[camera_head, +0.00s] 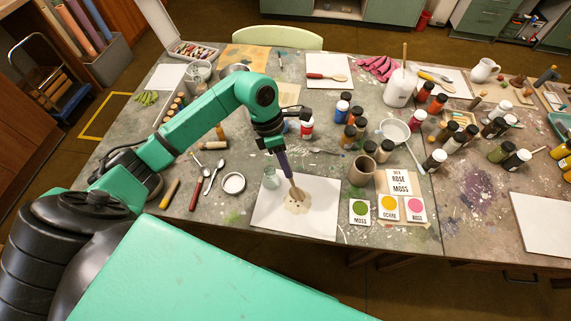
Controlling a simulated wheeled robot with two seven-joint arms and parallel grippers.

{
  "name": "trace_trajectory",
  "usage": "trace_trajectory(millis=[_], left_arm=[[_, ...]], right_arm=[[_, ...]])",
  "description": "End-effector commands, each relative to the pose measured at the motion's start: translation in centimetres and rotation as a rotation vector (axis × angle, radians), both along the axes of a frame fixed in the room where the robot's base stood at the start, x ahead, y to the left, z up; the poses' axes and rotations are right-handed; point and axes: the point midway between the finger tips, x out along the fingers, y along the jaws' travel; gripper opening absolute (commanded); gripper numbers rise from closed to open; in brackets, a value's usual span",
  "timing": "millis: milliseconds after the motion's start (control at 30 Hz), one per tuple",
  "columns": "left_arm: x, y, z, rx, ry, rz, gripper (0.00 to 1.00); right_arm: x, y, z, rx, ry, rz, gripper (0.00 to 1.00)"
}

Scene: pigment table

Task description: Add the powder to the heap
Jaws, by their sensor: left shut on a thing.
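My left gripper (270,144) is shut on a purple-handled tool (284,166) that points down, slightly tilted. The tool's brownish lower end (297,193) is over or touching a small pale beige heap (297,206) on a white sheet (267,216); I cannot tell which. Whether the tool carries powder is too small to tell. A small clear glass jar (271,178) stands on the sheet's upper left. My right gripper is not in view.
Colour cards for moss (359,212), ochre (389,208) and rose (416,209) lie right of the sheet, below a sign (399,183). A brown cup (362,171) and several paint bottles stand behind. Spoons and a small white dish (233,184) lie to the left.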

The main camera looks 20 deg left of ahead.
Motion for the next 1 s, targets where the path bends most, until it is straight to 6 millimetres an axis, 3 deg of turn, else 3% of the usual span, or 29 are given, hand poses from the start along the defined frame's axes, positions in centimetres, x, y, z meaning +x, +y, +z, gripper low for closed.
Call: trace_trajectory(millis=[500,1000], left_arm=[[0.0,0.0,5.4,0.0,-0.001,0.0,0.0],[0.0,0.0,5.3,-0.002,-0.001,0.001,0.0]], right_arm=[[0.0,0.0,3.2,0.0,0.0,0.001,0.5],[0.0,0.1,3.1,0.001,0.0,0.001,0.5]])
